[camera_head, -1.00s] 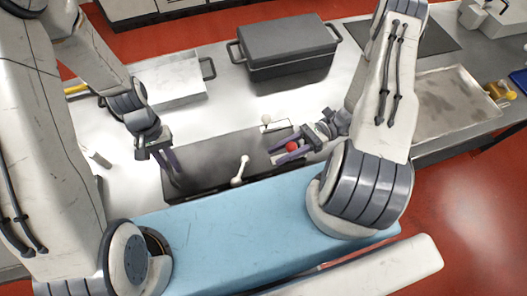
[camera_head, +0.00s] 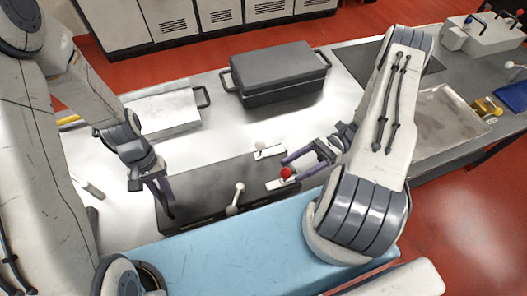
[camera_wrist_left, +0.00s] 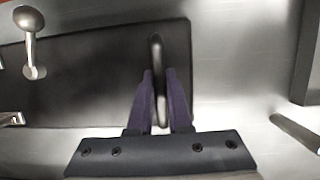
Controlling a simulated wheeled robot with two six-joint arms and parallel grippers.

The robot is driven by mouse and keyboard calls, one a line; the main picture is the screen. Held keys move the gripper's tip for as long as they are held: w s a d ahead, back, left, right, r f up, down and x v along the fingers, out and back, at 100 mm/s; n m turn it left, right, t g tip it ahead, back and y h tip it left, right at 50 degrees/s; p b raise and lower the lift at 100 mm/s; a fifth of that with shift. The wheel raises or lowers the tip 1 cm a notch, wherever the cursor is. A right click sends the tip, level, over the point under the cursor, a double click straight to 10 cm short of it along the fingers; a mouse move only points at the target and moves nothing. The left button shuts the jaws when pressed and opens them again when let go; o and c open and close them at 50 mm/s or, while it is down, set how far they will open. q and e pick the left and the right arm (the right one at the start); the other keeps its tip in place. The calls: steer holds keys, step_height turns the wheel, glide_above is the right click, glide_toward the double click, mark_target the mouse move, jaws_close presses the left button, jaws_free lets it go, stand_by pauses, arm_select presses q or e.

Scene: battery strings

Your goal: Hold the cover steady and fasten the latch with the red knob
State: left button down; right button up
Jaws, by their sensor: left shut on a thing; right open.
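The dark cover (camera_head: 195,205) lies flat on the bench; its black top also shows in the left wrist view (camera_wrist_left: 90,75). My left gripper (camera_head: 163,198) points down at the cover's left end. In the left wrist view its fingers (camera_wrist_left: 160,100) are shut on a dark upright handle (camera_wrist_left: 157,50). The red knob (camera_head: 286,173) sits on a pale latch plate (camera_head: 277,184) at the cover's right part. My right gripper (camera_head: 294,170) is open, its fingertips close to the right of the knob. Whether a finger touches the knob is unclear.
A pale knobbed lever (camera_head: 237,193) stands on the cover's front, and a white-knobbed latch (camera_head: 265,151) at its back. A dark lidded box (camera_head: 277,72) and a pale box (camera_head: 165,110) stand behind. A metal tray (camera_head: 445,122) lies right.

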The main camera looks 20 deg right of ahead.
steer(key=d, duration=0.2)
steer(key=w+d, duration=0.1)
steer(key=d, duration=0.2)
steer(key=shift+d, duration=0.2)
arm_select(q)
steer(key=c, duration=0.8)
jaws_free()
steer(key=shift+o, duration=0.2)
steer(key=v, duration=1.2)
arm_select(e)
steer(key=shift+w, duration=0.1)
